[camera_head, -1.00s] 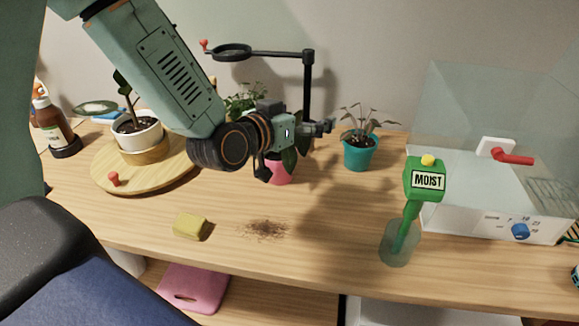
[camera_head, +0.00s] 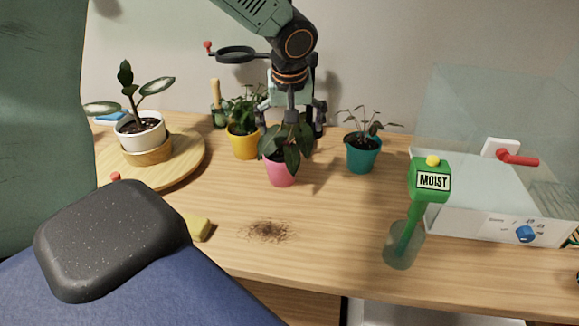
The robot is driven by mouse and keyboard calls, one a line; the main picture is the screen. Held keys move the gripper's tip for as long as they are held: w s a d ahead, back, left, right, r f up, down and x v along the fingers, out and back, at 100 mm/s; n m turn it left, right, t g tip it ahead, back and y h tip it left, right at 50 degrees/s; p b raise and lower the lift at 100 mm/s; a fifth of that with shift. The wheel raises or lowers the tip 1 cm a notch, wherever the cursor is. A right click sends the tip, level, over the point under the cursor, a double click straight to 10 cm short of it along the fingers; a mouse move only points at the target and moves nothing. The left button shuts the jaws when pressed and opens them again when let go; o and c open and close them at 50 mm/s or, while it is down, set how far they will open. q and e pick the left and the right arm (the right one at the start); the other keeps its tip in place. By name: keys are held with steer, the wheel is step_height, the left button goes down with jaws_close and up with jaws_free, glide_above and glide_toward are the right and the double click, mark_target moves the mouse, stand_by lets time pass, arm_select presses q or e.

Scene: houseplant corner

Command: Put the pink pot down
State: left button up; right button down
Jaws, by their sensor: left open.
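The pink pot (camera_head: 281,174) stands upright on the wooden table, left of the picture's middle. Its broad dark green leaves hang over its rim and hide part of it. My left gripper (camera_head: 293,112) reaches down from above, behind or around the top of the plant. Its jaws are open, with one finger on each side of the foliage, and they appear above the pot's rim. Leaves hide part of the fingers, so I cannot tell whether they touch the plant. My right gripper is not in view.
A yellow pot (camera_head: 243,144) stands close on the left, a teal pot (camera_head: 362,157) on the right. A black stand with a ring (camera_head: 236,53) rises behind. Spilled soil (camera_head: 266,231) and a yellow sponge (camera_head: 200,228) lie in front. The green moisture meter (camera_head: 431,181) stands at right.

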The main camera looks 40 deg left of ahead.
mark_target(281, 156)
arm_select(q)
steer(key=shift+s+a+f+n+g+y, duration=0.1)
steer(key=shift+s+a+n+g+y, duration=0.1)
steer(key=shift+s+n, duration=0.25)
steer(key=shift+s+a+n+g+y, duration=0.1)
steer(key=shift+s+a+n+g, duration=0.1)
steer(key=shift+s+n, duration=0.2)
steer(key=b+x, duration=0.1)
steer(key=x, duration=0.6)
steer(key=shift+s+d, duration=0.15)
steer(key=shift+s, duration=0.05)
steer(key=shift+w+f, duration=0.25)
steer(key=shift+f, duration=0.3)
steer(key=shift+s, duration=0.1)
steer(key=shift+c, duration=0.3)
steer(key=shift+r, duration=0.1)
steer(key=c, duration=1.4)
